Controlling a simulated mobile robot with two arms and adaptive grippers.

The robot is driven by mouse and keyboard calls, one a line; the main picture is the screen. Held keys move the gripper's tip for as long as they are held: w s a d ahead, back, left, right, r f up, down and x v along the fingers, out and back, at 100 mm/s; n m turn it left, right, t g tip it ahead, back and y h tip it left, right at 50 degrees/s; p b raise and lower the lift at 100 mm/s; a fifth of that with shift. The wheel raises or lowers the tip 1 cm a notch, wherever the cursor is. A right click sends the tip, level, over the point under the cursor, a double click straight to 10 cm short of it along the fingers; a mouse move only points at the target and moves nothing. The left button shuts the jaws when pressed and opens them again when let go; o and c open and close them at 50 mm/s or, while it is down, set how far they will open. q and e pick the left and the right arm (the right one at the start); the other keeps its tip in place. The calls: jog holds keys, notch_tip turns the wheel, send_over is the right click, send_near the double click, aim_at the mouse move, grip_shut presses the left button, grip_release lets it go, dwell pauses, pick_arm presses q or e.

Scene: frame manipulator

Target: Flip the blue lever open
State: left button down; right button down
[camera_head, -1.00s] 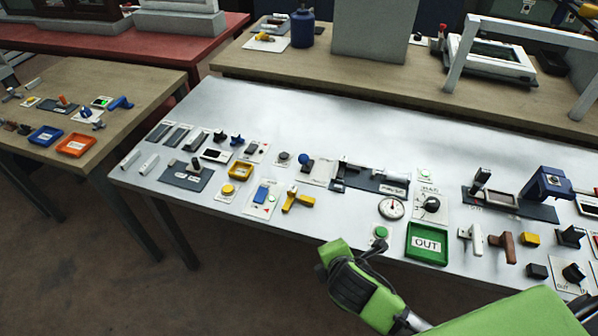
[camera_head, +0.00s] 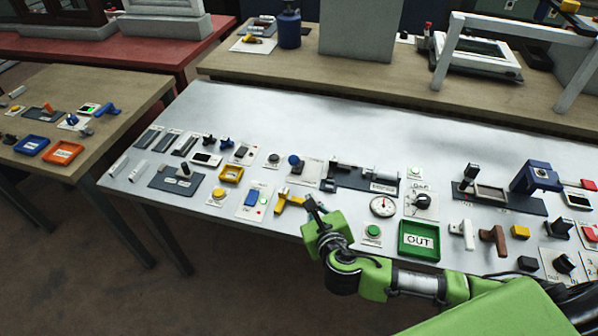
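Several blue parts are in view, and I cannot tell for certain which is the blue lever. A blue-knobbed lever (camera_head: 294,160) stands on a pale plate in the middle of the silver table. A blue lever-like handle (camera_head: 108,109) sits on the wooden table at the left. A small blue part (camera_head: 227,144) is on the silver table's left half. My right gripper (camera_head: 313,207), on a green arm, is over the table's front edge, just right of a yellow handle. Its dark fingers are small and blurred, and it appears to hold nothing. My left gripper is out of view.
The silver table's back strip (camera_head: 300,115) is clear.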

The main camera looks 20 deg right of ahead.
aim_at(296, 162)
jog(key=x, duration=1)
jog(key=shift+p, duration=0.3)
jog(key=shift+w+a+r+p, duration=0.1)
jog(key=shift+w+r+p, duration=0.2)
jog(key=shift+w, duration=0.3)
jog(key=shift+w+r+p, duration=0.2)
jog(key=shift+w+r, duration=0.1)
jog(key=shift+w, duration=0.3)
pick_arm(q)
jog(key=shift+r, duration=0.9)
pick_arm(e)
jog(key=shift+w+r, duration=0.15)
jog(key=shift+w, duration=0.5)
jog(key=shift+w, duration=0.1)
